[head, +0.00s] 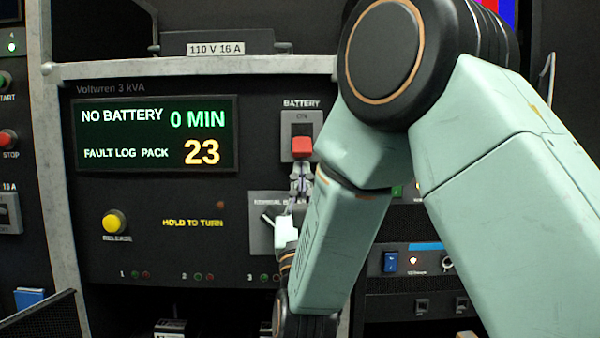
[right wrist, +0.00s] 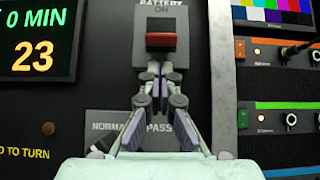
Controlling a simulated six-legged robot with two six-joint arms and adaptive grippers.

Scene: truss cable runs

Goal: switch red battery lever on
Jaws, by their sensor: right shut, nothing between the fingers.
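The red battery lever (head: 302,147) sits in a grey plate marked BATTERY and ON, on the dark Voltwren panel. It also shows near the top middle of the right wrist view (right wrist: 161,40), jutting out below the ON mark. My right gripper (head: 301,167) is shut and empty, with its fingertips just below the lever. In the right wrist view the closed fingertips (right wrist: 154,68) lie right under the lever's lower edge; I cannot tell whether they touch it. My left gripper is not in view.
The display (head: 155,135) reads NO BATTERY, 0 MIN and FAULT LOG PACK 23. A yellow release button (head: 114,222) is at lower left. A bypass switch plate (head: 262,222) is partly hidden behind my right gripper. A blue rocker switch (head: 390,262) is on the neighbouring rack.

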